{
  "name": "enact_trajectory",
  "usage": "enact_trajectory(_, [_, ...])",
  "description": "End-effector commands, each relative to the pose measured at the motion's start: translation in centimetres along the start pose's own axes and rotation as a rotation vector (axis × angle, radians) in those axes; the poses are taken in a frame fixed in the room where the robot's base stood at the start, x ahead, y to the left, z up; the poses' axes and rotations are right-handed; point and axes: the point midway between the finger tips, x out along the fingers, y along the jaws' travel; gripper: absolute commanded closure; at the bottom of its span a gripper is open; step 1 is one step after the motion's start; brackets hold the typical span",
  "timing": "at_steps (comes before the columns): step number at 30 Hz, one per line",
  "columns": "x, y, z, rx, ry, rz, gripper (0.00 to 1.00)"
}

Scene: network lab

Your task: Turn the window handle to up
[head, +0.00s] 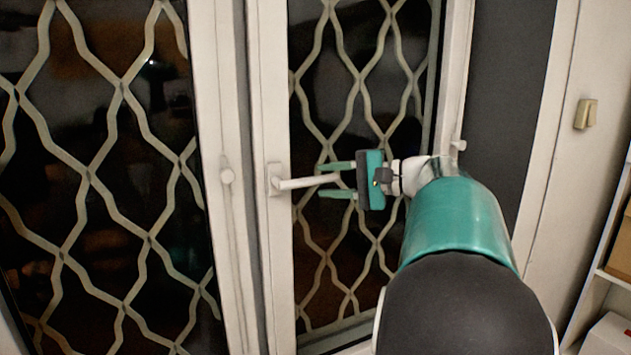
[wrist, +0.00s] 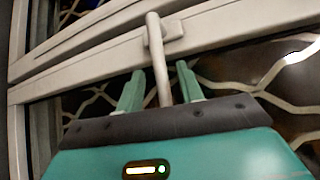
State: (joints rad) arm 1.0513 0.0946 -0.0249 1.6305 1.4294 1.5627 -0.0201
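The white window handle (head: 305,182) is on the white frame post in the middle of the head view. Its lever points right, close to horizontal, from its base plate (head: 274,179). My gripper (head: 329,180) is at the lever's free end, with one green finger above it and one below. In the wrist view the handle (wrist: 158,62) runs down between the two open fingers of my gripper (wrist: 160,88). Gaps show on both sides of the lever, so the fingers look apart from it.
Wavy metal grilles (head: 122,90) cover the dark panes. A light switch (head: 585,114) is on the right wall, and shelves with boxes (head: 610,335) stand at the lower right.

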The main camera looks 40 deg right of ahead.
Motion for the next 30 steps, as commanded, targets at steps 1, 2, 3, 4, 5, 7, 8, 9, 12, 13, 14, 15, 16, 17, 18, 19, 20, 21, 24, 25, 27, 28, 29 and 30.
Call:
enact_trajectory(1, [0.9, 0.0, 0.1, 0.000, -0.003, 0.000, 0.63])
enact_trajectory(2, [1.4, 0.0, 0.0, 0.000, -0.002, 0.000, 0.63])
enact_trajectory(3, [1.9, 0.0, 0.0, 0.000, -0.002, 0.000, 0.63])
enact_trajectory(4, [2.3, 0.0, 0.0, -0.001, -0.003, 0.000, 0.63])
enact_trajectory(5, [2.6, 0.0, 0.0, -0.001, -0.003, 0.001, 0.63])
enact_trajectory(7, [3.2, 0.0, 0.0, -0.001, -0.003, 0.001, 0.63])
enact_trajectory(8, [3.4, 0.0, 0.0, -0.001, -0.003, 0.001, 0.63])
enact_trajectory(9, [3.5, 0.0, 0.0, -0.001, -0.003, 0.001, 0.63])
enact_trajectory(12, [3.6, 0.0, 0.0, -0.001, -0.002, 0.001, 0.63])
enact_trajectory(13, [3.6, 0.0, 0.0, -0.001, -0.002, 0.001, 0.63])
enact_trajectory(14, [3.6, 0.0, 0.0, -0.001, -0.002, 0.001, 0.63])
enact_trajectory(15, [3.6, 0.0, 0.0, -0.001, -0.002, 0.001, 0.63])
enact_trajectory(16, [3.6, 0.0, 0.0, -0.001, -0.002, 0.001, 0.63])
enact_trajectory(17, [3.6, 0.0, 0.0, -0.001, -0.002, 0.001, 0.63])
enact_trajectory(18, [3.6, 0.0, 0.0, -0.001, -0.002, 0.001, 0.71])
enact_trajectory(19, [3.6, 0.0, 0.0, -0.001, -0.002, 0.001, 0.77])
enact_trajectory(20, [3.6, 0.0, 0.0, -0.001, -0.002, 0.001, 0.83])
enact_trajectory(21, [3.6, 0.0, 0.0, -0.001, -0.002, 0.001, 0.91])
enact_trajectory(24, [3.6, 0.0, 0.0, -0.001, -0.001, 0.001, 1.00])
enact_trajectory(25, [3.6, 0.0, 0.0, -0.001, -0.001, 0.001, 1.00])
enact_trajectory(27, [3.6, 0.0, 0.0, -0.001, -0.001, 0.001, 1.00])
enact_trajectory(28, [3.6, 0.0, 0.0, -0.001, -0.001, 0.001, 1.00])
enact_trajectory(29, [3.5, 0.0, 0.0, -0.001, -0.001, 0.001, 1.00])
enact_trajectory(30, [3.6, 0.0, 0.0, -0.003, -0.001, 0.002, 1.00])
